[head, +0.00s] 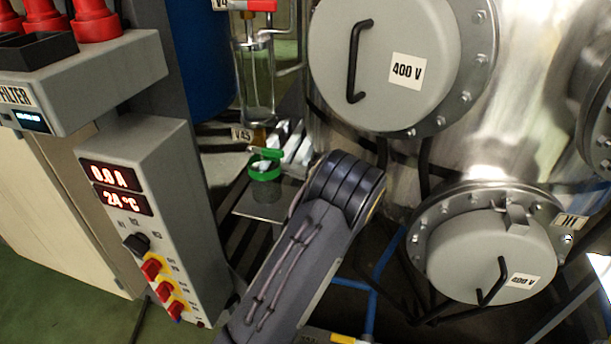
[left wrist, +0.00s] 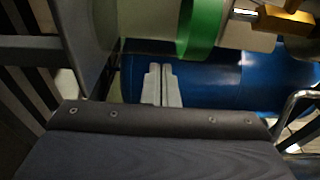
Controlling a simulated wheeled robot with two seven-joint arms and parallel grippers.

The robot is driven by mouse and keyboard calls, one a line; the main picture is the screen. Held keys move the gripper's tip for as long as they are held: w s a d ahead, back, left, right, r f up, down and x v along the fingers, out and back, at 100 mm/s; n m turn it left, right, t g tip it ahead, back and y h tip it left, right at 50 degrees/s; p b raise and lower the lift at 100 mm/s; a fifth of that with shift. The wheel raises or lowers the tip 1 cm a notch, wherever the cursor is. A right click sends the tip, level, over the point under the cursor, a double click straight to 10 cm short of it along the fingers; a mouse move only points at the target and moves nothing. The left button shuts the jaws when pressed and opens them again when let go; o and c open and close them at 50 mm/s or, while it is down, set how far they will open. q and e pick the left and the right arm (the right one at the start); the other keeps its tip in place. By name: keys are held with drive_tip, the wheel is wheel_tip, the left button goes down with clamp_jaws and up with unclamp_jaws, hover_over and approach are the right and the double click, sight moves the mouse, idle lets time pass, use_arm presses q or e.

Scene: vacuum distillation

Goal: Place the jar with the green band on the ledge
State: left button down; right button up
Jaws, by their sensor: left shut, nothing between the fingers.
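The jar with the green band (head: 265,168) shows in the head view below the hanging glass vessel, over a flat grey metal ledge (head: 258,207). Its clear body is hard to make out, and I cannot tell exactly how its base sits on the ledge. In the left wrist view the jar's green band (left wrist: 202,28) crosses the top, beyond the fingertips. My left gripper (head: 290,145) is just right of the jar in the head view, partly hidden by my own arm. Its pale fingers (left wrist: 162,82) are together and empty, apart from the jar. My right gripper is in neither view.
A glass vessel (head: 257,80) with a valve tagged V45 hangs close above the jar. A grey control box (head: 150,210) with red displays stands at left. A large steel tank (head: 505,130) with flanged covers fills the right. A blue cylinder (left wrist: 240,75) lies beyond the fingers.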

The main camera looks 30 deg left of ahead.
use_arm(q)
drive_tip(key=shift+s+a, duration=0.15)
drive_tip(key=shift+a, duration=0.7)
drive_tip(key=shift+s+a, duration=0.15)
drive_tip(key=shift+a, duration=0.7)
